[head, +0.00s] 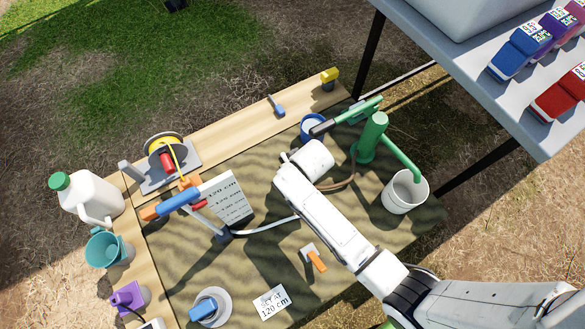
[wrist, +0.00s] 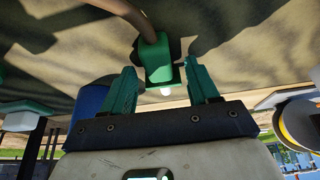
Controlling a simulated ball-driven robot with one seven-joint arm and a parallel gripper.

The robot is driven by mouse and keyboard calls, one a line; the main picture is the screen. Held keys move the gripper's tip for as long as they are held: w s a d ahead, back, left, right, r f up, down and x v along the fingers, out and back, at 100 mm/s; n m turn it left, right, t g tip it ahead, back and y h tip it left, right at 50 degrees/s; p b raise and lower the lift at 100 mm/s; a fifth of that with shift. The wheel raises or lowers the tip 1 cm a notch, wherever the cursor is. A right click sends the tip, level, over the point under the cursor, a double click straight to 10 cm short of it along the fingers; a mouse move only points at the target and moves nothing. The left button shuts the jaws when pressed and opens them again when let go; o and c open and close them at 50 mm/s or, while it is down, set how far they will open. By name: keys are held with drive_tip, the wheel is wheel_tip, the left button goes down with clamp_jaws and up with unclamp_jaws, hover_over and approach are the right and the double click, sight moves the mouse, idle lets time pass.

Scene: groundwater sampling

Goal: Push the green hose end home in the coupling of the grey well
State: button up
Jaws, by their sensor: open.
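In the wrist view the green hose end (wrist: 155,58) is a green block with a brown hose (wrist: 132,17) running from it. A small white tip shows at its lower edge. My gripper (wrist: 161,88) is open, its teal fingers to either side of the hose end's lower part with gaps visible. In the head view my gripper (head: 285,157) is left of the green pump, and my arm hides the hose end. I cannot tell which part is the grey well's coupling. A grey disc with a blue cap (head: 206,308) is at the lower left.
The green pump (head: 374,132) and a white bucket (head: 405,192) stand to the right. A sign board (head: 228,197), a reel (head: 163,160) and a white jug (head: 92,196) are to the left. A grey table (head: 470,85) is at upper right.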

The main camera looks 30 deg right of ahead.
clamp_jaws()
idle(0.4)
drive_tip(key=shift+r, duration=0.1)
